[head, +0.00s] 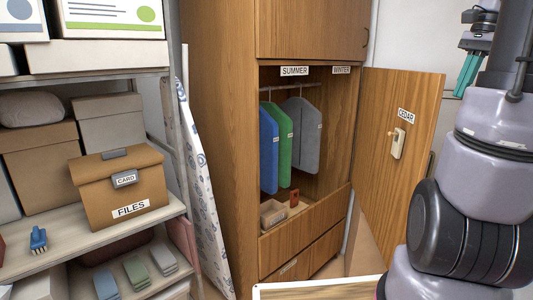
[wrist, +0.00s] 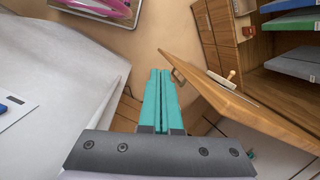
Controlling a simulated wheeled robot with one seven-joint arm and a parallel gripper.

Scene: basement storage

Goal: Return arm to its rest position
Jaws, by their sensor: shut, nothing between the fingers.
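My gripper (head: 467,75) is at the upper right of the head view, beside my arm column, with its teal fingers pointing down. In the wrist view my gripper (wrist: 160,75) shows its two teal fingers side by side, shut, with nothing between them. The open cedar door (head: 400,150) of the wardrobe stands to the left of my arm in the head view. In the wrist view the door (wrist: 235,95) is to the right of the fingers, and I see no contact.
The wardrobe (head: 220,120) holds blue, green and grey garment bags (head: 300,135). A shelf (head: 100,240) at left carries a FILES box (head: 120,190), other cartons and a blue brush (head: 38,240). An ironing board (head: 200,180) leans between them. A light-topped surface (head: 320,290) is at the bottom edge.

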